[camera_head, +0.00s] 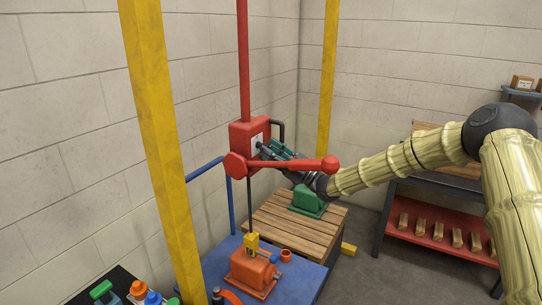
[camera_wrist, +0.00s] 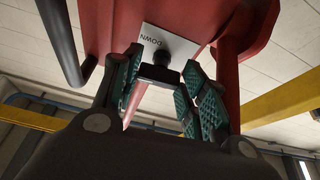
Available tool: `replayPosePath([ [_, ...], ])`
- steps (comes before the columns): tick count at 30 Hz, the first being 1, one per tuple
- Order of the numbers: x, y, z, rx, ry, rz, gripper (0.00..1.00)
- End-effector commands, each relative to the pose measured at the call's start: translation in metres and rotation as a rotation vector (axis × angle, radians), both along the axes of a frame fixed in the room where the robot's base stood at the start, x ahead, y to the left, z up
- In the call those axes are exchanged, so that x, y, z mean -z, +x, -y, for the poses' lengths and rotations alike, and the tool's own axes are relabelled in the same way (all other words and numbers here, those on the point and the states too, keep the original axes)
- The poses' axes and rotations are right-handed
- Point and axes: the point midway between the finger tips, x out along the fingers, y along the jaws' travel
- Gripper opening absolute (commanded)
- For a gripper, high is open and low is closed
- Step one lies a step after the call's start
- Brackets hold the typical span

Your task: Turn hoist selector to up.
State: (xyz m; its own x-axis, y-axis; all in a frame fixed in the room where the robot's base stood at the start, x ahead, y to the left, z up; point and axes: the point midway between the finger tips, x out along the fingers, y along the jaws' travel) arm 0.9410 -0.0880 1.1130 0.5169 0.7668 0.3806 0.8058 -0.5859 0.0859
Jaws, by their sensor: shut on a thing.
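The hoist control is a red box (camera_head: 240,134) on a red post in the head view. Its red underside fills the top of the wrist view (camera_wrist: 110,20). A white plate (camera_wrist: 168,44) on it reads DOWN. The black selector knob (camera_wrist: 160,73) sits beside that plate, between the teal finger pads. My gripper (camera_head: 272,150) is at the front of the box and shut on the knob; it also shows in the wrist view (camera_wrist: 161,84). The knob's pointer and any UP mark are hidden or cannot be made out.
A red lever with a ball end (camera_head: 330,164) crosses in front of my gripper. An orange motor (camera_head: 252,270) with a yellow hook block (camera_head: 251,243) sits on the blue table (camera_head: 305,278). A green motor (camera_head: 308,202) is on a wooden pallet (camera_head: 275,232). Yellow posts (camera_head: 160,140) flank the box.

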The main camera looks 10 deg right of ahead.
Motion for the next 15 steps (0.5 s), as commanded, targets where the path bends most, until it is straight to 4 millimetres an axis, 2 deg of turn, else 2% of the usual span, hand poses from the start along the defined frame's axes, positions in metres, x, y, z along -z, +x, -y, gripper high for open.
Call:
replayPosePath([
  [5, 0.0056, 0.0014, 0.0003, -0.001, -0.072, 0.101, 0.19],
  [15, 0.0042, 0.004, 0.0023, 0.0, -0.249, 0.346, 0.19],
])
